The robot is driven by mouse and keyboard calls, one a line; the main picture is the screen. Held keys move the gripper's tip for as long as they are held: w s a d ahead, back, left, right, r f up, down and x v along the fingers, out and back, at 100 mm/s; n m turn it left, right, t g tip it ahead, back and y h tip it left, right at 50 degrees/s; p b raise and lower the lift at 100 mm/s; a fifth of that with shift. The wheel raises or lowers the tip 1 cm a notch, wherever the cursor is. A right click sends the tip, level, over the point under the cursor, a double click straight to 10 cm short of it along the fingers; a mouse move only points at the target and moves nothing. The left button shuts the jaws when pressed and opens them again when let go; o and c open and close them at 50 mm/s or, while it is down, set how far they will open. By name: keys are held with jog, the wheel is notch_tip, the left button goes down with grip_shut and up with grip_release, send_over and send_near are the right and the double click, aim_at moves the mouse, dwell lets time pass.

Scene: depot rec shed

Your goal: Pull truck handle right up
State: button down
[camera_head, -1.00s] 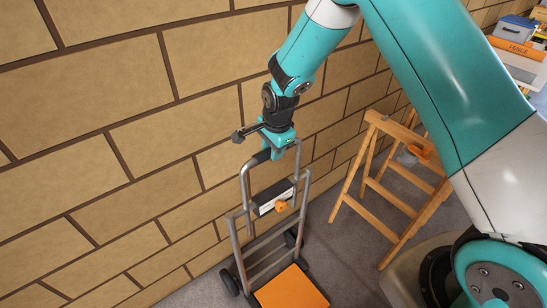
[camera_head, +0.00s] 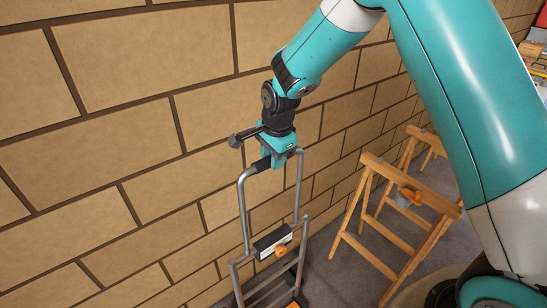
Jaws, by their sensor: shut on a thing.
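The hand truck (camera_head: 240,266) stands upright by the brick wall, with a grey tube frame and a sliding handle (camera_head: 243,205) that rises well above the frame. My gripper (camera_head: 274,158) is shut on the handle's top bar, near its dark grip. A dark crosspiece (camera_head: 270,243) with a pale label and an orange knob (camera_head: 281,251) sits low on the handle, near the frame's top. The truck's lower part is cut off by the picture's bottom edge.
The brick wall (camera_head: 110,150) runs close behind the truck. A wooden trestle (camera_head: 385,240) with an orange and grey item (camera_head: 408,196) on it stands to the right, with another trestle (camera_head: 425,140) behind. Grey floor (camera_head: 350,275) shows between truck and trestle.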

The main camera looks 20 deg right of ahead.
jog(key=shift+w+r, duration=0.15)
jog(key=shift+r, duration=0.15)
jog(key=c, duration=0.8)
grip_release()
jog(key=shift+r, duration=0.1)
notch_tip(320, 180, up, 17)
jog(key=s+b, duration=0.2)
jog(key=b, duration=0.1)
jog(key=shift+s+d, duration=0.4)
